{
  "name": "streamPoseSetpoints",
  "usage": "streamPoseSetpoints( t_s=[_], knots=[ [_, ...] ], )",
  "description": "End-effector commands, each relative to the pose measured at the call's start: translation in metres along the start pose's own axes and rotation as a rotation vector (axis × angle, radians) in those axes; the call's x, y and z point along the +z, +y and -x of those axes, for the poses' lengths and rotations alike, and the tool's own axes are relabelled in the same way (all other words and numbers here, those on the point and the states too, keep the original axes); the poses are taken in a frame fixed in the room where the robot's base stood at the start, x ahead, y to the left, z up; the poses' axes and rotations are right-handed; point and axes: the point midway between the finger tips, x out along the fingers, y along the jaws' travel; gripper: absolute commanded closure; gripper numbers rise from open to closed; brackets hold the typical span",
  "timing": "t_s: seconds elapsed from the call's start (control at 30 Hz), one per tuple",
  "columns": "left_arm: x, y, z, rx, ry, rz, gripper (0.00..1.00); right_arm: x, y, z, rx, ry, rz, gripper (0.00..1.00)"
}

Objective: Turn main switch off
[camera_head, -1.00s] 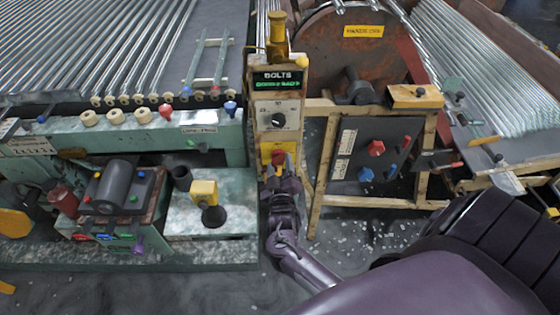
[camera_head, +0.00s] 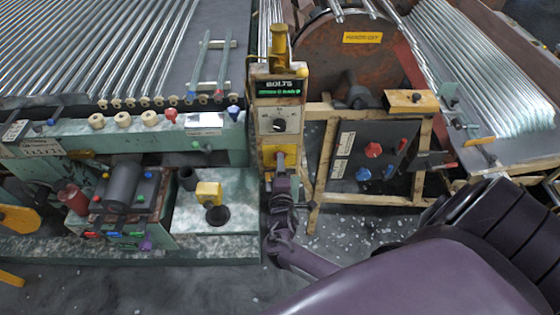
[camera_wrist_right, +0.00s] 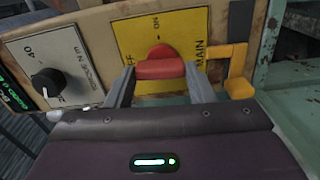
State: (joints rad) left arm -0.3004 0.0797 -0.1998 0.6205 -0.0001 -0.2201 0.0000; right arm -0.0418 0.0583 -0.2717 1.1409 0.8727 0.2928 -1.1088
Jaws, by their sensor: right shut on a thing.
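The main switch (camera_wrist_right: 160,68) is a red knob on a yellow plate (camera_wrist_right: 180,28) with ON, OFF and MAIN lettering. In the right wrist view its bar lies roughly crosswise between the fingers, with the OFF lettering at its left and ON above it. My right gripper (camera_wrist_right: 161,82) is shut on the knob, one finger at each end. My left gripper is not in view.
A black dial (camera_wrist_right: 47,82) sits on a white panel beside the yellow plate. A yellow bracket (camera_wrist_right: 240,86) stands close on the other side. In the head view, a green machine (camera_head: 215,225) is left of the post, and a wooden frame (camera_head: 320,180) with a dark panel is right.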

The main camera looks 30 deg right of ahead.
Motion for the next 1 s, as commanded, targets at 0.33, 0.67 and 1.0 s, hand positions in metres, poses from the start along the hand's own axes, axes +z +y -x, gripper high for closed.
streamPoseSetpoints(
  t_s=[0.33,0.67,1.0],
  knots=[
    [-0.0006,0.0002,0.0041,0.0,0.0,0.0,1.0,-0.0005,-0.0008,0.0003,-0.002,0.001,0.079,0.74],
    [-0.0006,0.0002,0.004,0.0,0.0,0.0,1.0,-0.0003,-0.0013,0.0005,-0.002,0.001,0.084,0.74],
    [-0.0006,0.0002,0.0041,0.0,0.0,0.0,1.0,-0.0004,-0.0008,0.0003,-0.001,0.0,0.082,0.29]
  ],
)
